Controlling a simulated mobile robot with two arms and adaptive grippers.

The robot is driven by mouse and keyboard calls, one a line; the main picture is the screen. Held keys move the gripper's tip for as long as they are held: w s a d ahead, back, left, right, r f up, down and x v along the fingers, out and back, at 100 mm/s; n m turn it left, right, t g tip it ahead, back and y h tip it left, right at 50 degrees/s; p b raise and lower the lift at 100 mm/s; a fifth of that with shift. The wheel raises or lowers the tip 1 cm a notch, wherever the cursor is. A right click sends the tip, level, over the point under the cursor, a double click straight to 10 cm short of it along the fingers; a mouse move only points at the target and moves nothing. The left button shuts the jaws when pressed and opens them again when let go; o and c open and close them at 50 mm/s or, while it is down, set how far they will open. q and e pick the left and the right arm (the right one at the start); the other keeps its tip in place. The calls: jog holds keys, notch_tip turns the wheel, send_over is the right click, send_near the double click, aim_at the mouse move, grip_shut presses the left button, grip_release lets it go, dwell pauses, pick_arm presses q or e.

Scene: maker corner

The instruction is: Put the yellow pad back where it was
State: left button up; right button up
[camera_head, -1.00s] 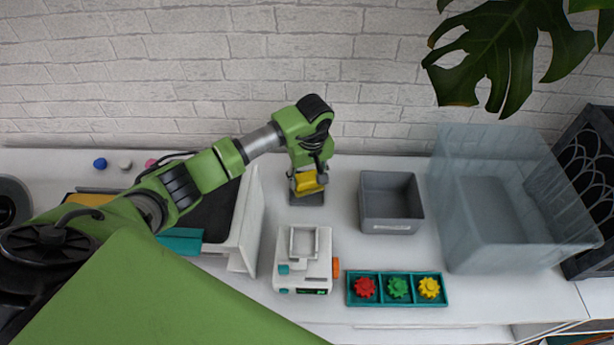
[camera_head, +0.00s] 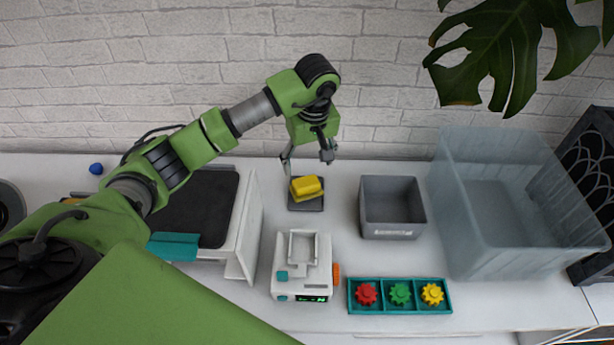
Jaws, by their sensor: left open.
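The yellow pad (camera_head: 307,187) rests on a small dark grey square base (camera_head: 306,204) on the white table, left of the grey bin. My left gripper (camera_head: 308,165) is open and empty, just above and behind the pad, its two fingers spread apart. The fingers look clear of the pad. My right gripper does not show.
The grey bin (camera_head: 392,226) stands right of the pad, with a clear plastic tub (camera_head: 480,262) farther right. In front are a white device (camera_head: 285,280) and a teal tray (camera_head: 376,309) with red, green and yellow gears. A black-topped machine (camera_head: 206,205) stands left.

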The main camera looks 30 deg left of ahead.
pick_arm(q)
notch_tip(320, 180, up, 3)
jog(key=shift+s+d+f, duration=0.1)
jog(key=shift+s+d, duration=0.05)
dwell(0.4)
